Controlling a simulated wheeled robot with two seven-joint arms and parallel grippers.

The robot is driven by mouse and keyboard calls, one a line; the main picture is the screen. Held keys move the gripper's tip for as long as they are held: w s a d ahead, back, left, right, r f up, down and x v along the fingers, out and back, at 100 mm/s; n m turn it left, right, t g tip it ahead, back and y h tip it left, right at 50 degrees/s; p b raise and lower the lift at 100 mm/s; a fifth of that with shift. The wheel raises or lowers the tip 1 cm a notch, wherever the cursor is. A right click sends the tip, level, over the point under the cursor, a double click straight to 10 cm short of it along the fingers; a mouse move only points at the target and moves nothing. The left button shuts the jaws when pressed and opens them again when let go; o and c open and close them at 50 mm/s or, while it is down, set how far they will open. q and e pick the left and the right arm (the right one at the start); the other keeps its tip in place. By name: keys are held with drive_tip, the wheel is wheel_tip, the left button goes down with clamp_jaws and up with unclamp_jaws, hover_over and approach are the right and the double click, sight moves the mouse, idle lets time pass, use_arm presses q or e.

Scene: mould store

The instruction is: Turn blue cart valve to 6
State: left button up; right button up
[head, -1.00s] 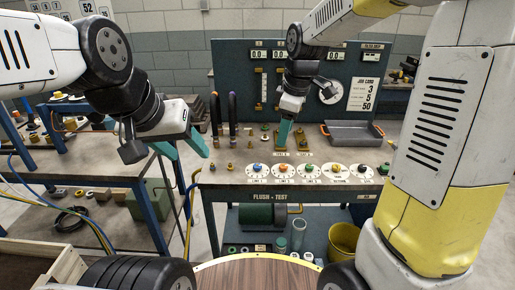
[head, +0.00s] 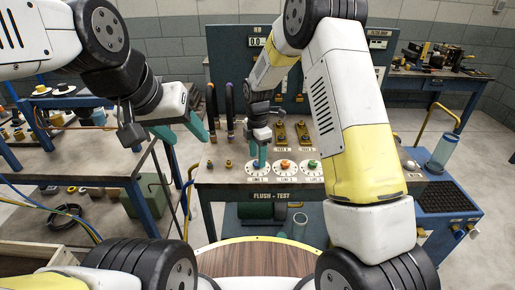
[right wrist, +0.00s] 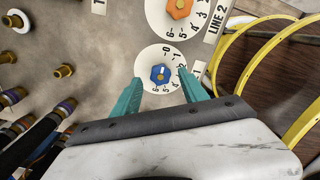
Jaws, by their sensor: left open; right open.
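The blue valve (right wrist: 159,74) is a small blue hexagonal knob on a white numbered dial (right wrist: 146,56), seen in the right wrist view. A pale mark shows on the knob; I cannot tell which number it points to. In the head view this dial (head: 251,174) is the leftmost on the bench front and my gripper hides the knob. My right gripper (right wrist: 158,84) is open, its teal fingers on either side of the knob; it also shows in the head view (head: 261,163). My left gripper (head: 198,132) is open and empty, left of the bench.
An orange knob (head: 285,163) and a green knob (head: 312,163) sit on dials to the right. Brass fittings (right wrist: 64,71) and dark upright hoses (right wrist: 37,135) stand close by. Yellow hoops (right wrist: 265,50) show at the right of the wrist view. A blue cart (head: 445,197) stands right of the bench.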

drive_tip(key=shift+f, duration=0.95)
clamp_jaws()
